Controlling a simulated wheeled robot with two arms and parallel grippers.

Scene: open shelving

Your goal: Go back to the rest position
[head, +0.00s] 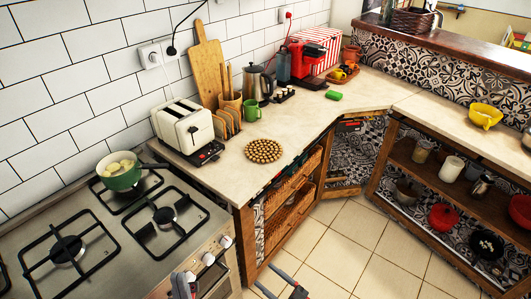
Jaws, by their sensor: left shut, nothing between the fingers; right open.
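My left gripper (183,285) shows at the bottom edge, in front of the stove's front edge. Its fingers are together with nothing between them. My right gripper (278,286) shows at the bottom edge further right, above the tiled floor in front of the wooden cabinet. It is open and empty. Both arms are mostly cut off by the lower edge of the head view.
A gas stove (95,243) with a green pot (122,179) is at left. The counter (225,165) holds a toaster (182,127), a round trivet (263,151) and a green mug (251,111). Open shelving (425,173) stands at right. The tiled floor (345,255) is clear.

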